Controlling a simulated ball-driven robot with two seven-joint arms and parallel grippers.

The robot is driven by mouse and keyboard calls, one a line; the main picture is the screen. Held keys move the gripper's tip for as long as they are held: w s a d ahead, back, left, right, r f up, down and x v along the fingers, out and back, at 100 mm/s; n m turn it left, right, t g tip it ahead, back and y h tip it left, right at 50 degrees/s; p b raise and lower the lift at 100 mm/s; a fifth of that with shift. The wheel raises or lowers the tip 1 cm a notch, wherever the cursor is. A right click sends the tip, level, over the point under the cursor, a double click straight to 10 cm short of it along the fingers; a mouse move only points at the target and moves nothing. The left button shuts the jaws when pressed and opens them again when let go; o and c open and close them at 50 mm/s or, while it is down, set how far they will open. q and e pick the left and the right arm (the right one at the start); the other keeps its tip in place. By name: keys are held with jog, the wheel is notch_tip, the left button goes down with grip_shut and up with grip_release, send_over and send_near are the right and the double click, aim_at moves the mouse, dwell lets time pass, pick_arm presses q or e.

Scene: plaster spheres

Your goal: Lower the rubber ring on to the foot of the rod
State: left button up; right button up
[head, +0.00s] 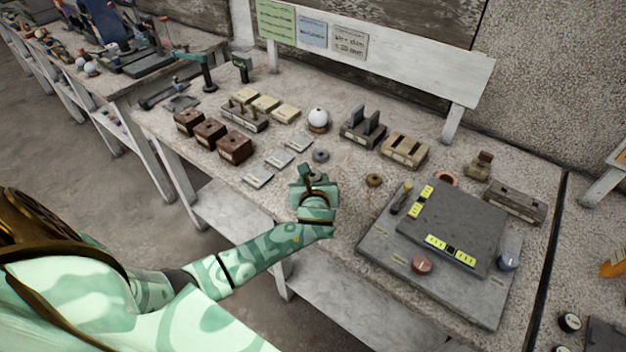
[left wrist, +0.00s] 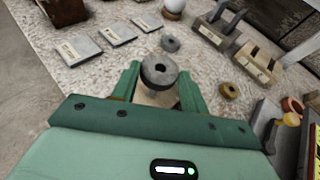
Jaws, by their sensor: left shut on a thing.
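My left gripper (left wrist: 160,88) is shut on a thick dark grey ring (left wrist: 159,71), its round hole facing up. The ring is held above the table; in the head view the left gripper (head: 313,182) largely hides it. A short dark rod (head: 401,199) with a yellowish top shows at the left of the grey slab, right of my gripper and apart from it. The rod's yellow top (left wrist: 291,119) shows at the right of the left wrist view; its foot is hidden there. I cannot tell by looks whether the held ring is rubber. My right gripper is not in view.
Another grey ring (head: 321,155), a brass-coloured ring (head: 374,180) and a red ring (head: 446,179) lie on the table. The grey slab (head: 375,247) carries a red knob (head: 421,264) and a blue-grey knob (head: 508,261). Several blocks and a white ball (head: 318,116) stand behind.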

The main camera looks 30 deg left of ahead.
pick_arm(q)
jog(key=shift+f+b, duration=1.6)
jog(key=shift+f, duration=1.3)
jog(key=o, duration=1)
jog(key=shift+o, duration=0.2)
jog(key=shift+r, duration=0.1)
notch_tip(320, 180, up, 4)
jog(key=p, duration=0.4)
jog(key=shift+p, duration=0.3)
